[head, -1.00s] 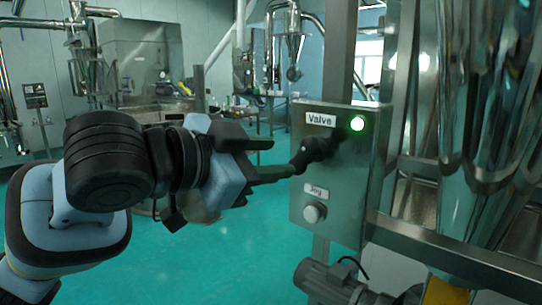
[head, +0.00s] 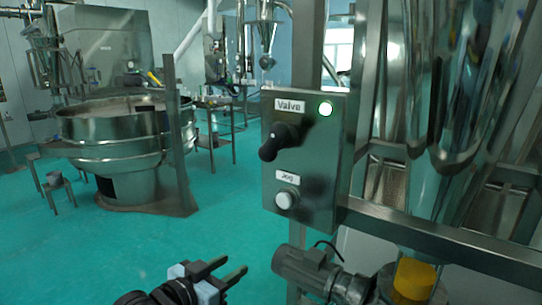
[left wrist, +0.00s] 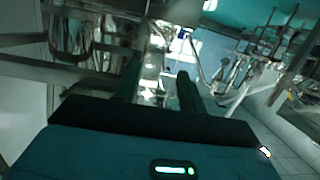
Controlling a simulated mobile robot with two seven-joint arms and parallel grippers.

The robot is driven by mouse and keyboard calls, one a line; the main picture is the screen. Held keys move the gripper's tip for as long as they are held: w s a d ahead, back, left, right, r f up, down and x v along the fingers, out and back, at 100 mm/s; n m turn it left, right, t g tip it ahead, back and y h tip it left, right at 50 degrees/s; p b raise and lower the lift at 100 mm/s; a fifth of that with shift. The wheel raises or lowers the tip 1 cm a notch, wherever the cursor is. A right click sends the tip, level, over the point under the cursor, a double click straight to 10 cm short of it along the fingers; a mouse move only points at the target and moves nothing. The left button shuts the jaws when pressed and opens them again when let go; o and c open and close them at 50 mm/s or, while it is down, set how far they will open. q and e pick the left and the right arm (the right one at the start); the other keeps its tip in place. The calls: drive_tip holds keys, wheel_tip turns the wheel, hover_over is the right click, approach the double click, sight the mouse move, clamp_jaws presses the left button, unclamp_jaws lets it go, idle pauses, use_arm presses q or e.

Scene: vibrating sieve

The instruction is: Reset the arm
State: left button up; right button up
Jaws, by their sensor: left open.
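My left gripper (head: 226,275) is low in the head view, below and left of the control box (head: 312,212). It is open, empty and apart from the box. In the left wrist view its two fingers (left wrist: 158,88) stand apart with nothing between them. The metal box carries a black valve knob (head: 282,141) under a "Valve" label, a lit light (head: 326,109) and a pale "Jog" button (head: 286,199). My right gripper is not in view.
A round steel sieve (head: 115,128) stands at the left behind open teal floor. A steel beam (head: 430,240) runs right from the box. A motor (head: 318,272) sits below the box, near a yellow part (head: 414,279). Tall shiny vessels fill the right.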

use_arm(q)
drive_tip(key=s+a+f+n+y, duration=0.1)
drive_tip(key=s+a+f, duration=0.1)
drive_tip(key=f, duration=0.5)
drive_tip(key=s+a+f+n+y, duration=0.1)
drive_tip(key=s+f+n, duration=0.1)
drive_tip(key=f, duration=0.4)
drive_tip(key=s+a+f+g+y, duration=0.1)
drive_tip(key=s+a+f, duration=0.3)
drive_tip(key=s+f, duration=0.7)
drive_tip(key=s+a+f+n+g+y, duration=0.1)
drive_tip(key=s+a+f+y, duration=0.3)
drive_tip(key=s+f, duration=0.7)
drive_tip(key=s+g, duration=0.1)
drive_tip(key=s, duration=0.1)
drive_tip(key=shift+s+a+f+n, duration=0.3)
drive_tip(key=shift+s+a, duration=0.05)
